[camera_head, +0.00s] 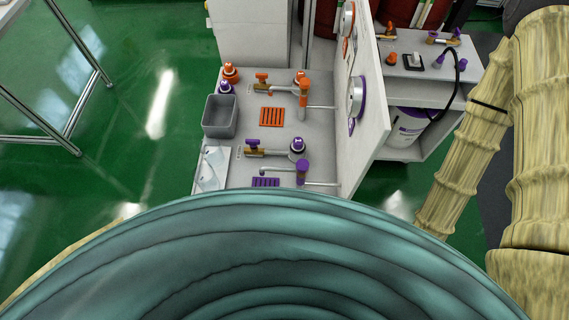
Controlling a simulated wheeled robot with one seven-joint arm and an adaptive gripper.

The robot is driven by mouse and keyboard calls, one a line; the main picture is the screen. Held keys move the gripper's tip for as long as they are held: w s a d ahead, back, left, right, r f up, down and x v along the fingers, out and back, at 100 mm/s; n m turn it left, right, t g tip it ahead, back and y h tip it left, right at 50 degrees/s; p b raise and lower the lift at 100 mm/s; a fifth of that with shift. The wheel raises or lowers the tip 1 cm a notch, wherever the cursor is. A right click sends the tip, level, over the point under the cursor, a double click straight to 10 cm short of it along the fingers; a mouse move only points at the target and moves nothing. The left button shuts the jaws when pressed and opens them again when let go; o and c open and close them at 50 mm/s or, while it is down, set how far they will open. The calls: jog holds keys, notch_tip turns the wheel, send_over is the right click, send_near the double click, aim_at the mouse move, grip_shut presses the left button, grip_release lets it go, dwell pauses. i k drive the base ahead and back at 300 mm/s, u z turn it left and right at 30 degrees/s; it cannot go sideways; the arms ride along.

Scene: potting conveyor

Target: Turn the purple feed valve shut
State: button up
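Two brass valves with purple handles show. One purple-handled valve (254,146) lies on the white bench, left of a round purple-topped fitting. The other purple-handled valve (443,39) is at the back of the white stand at upper right. I cannot tell which is the feed valve, nor clearly whether either is open. A purple tap (302,168) with a spout stands nearer on the bench, beside a purple grate (265,182). My gripper is not in view.
The bench also holds an orange-handled valve (262,79), an orange grate (271,117) and a grey bin (219,116). An upright white panel (366,130) borders its right side. A large teal ribbed surface hides the lower view.

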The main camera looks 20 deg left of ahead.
aim_at(254, 143)
jog(key=z, duration=1.2)
jog(key=k, duration=1.35)
jog(key=u, duration=1.45)
jog(key=k, duration=0.15)
jog(key=u, duration=0.2)
